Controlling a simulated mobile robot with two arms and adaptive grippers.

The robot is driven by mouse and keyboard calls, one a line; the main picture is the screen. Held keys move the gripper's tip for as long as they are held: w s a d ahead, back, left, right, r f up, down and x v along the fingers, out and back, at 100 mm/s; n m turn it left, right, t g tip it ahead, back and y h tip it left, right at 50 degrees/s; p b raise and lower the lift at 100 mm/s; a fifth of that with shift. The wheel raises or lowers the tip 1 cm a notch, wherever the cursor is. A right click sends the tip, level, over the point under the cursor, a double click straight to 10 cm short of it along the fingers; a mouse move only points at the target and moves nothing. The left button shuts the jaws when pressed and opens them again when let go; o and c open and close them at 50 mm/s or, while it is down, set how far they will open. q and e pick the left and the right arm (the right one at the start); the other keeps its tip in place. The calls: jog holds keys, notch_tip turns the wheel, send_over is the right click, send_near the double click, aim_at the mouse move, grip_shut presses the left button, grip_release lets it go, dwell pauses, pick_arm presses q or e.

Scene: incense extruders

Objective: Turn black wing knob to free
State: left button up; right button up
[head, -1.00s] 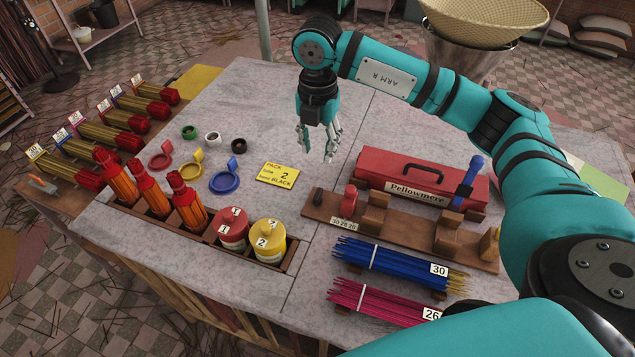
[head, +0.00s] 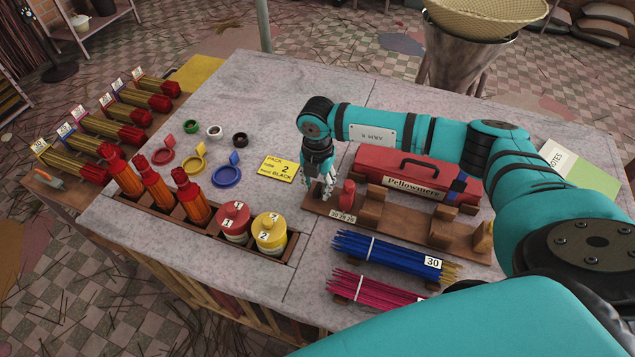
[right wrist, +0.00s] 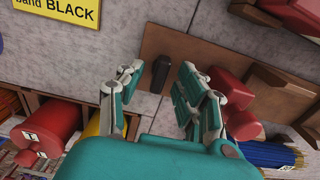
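The black wing knob (right wrist: 160,73) stands on the left end of the wooden stand (right wrist: 152,42), seen in the right wrist view as a dark narrow bar. My right gripper (right wrist: 157,85) is open, with fingers on both sides of the knob and a visible gap to each side. In the head view my right gripper (head: 320,190) points down over the left end of the stand (head: 405,224) and hides the knob. My left gripper is not in view.
A red clamp piece (head: 347,196) stands on the stand just right of the gripper. A red toolbox (head: 410,177) lies behind the stand. Blue stick bundles (head: 385,252) and pink ones (head: 375,290) lie in front. A yellow card (head: 278,169) lies to the left.

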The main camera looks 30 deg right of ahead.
jog(key=shift+c, duration=0.4)
grip_shut()
